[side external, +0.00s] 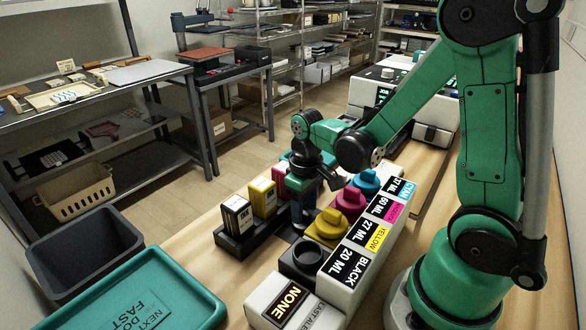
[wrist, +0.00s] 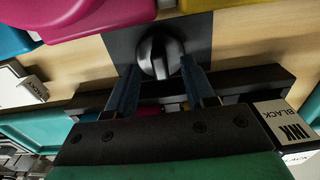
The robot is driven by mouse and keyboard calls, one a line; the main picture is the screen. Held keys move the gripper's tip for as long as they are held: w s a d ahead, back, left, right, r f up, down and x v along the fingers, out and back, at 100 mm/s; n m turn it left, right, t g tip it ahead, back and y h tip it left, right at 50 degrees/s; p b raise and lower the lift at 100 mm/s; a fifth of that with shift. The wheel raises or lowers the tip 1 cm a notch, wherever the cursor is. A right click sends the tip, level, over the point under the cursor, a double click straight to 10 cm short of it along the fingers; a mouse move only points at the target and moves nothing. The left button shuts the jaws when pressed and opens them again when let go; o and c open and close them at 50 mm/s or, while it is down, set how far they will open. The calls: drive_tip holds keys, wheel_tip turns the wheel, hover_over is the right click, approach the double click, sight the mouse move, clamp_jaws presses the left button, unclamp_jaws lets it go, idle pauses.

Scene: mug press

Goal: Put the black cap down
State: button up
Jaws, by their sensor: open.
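The black cap (wrist: 158,57) sits on a dark square mat (wrist: 120,42) in the wrist view, its raised grip ridge facing the camera. My gripper (wrist: 160,66) is open, with one blue-grey finger on each side of the cap. I cannot tell whether either finger touches it. In the side external view my gripper (side external: 301,212) points down between the ink bottles and the tank row, and the cap is hard to make out there. The black tank (side external: 303,261) has an uncapped, dark round opening.
The yellow (side external: 328,229), magenta (side external: 349,201) and cyan (side external: 366,181) caps sit on their tanks. Black (side external: 237,215) and yellow (side external: 263,198) ink bottles stand in a black holder left of my gripper. A teal tray (side external: 200,300) and a dark bin (side external: 85,245) are at front left.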

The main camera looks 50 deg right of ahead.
sight(305, 212)
wheel_tip(305, 212, up, 11)
drive_tip(key=a+t, duration=0.1)
drive_tip(key=t, duration=0.1)
drive_tip(key=a+t, duration=0.4)
drive_tip(key=t, duration=0.1)
drive_tip(key=shift+s+a+r, duration=0.1)
drive_tip(key=shift+s+a, duration=0.15)
drive_tip(key=shift+s, duration=0.15)
